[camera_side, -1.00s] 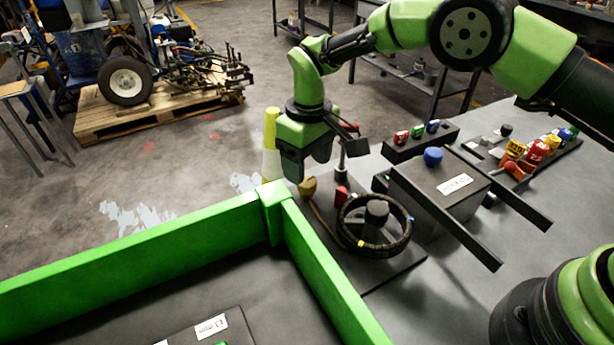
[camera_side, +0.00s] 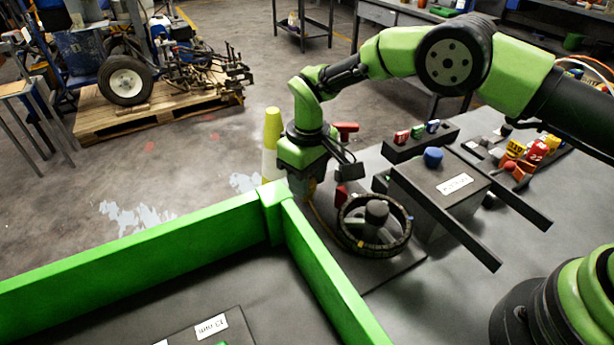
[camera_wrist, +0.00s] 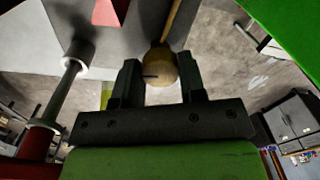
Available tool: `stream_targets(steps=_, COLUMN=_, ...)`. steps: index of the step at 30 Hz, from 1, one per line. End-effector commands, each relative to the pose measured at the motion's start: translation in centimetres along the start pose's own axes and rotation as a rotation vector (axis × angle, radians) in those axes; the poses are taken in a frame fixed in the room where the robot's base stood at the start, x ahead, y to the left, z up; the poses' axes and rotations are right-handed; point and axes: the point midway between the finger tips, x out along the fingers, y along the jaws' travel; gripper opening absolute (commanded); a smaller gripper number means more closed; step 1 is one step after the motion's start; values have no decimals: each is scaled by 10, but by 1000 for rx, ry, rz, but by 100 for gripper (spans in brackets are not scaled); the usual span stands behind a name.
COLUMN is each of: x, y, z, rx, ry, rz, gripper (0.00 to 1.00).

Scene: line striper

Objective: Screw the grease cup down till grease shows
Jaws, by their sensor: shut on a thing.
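The grease cup (camera_wrist: 160,68), a round brass-coloured knob with a dark slot mark, sits between the two fingers of my gripper (camera_wrist: 161,80) in the wrist view. The fingers are shut on its sides. A thin tan line (camera_wrist: 173,20) runs away from the cup. In the side view my gripper (camera_side: 302,188) points down at the near left edge of the dark base plate, and its body mostly hides the cup. No grease can be made out around the cup.
A red block (camera_side: 341,195) sits between. A green rail (camera_side: 150,245) lies in front left. A grey box (camera_side: 440,190) stands farther right.

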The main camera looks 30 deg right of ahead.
Motion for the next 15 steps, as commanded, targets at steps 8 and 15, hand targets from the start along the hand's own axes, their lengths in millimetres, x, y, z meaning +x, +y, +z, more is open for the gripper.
stream_targets(steps=8, x=0, y=0, z=0, rx=93, ry=2, rz=-1, gripper=14)
stream_targets(steps=15, x=0, y=0, z=0, rx=261, ry=7, rz=-1, gripper=14)
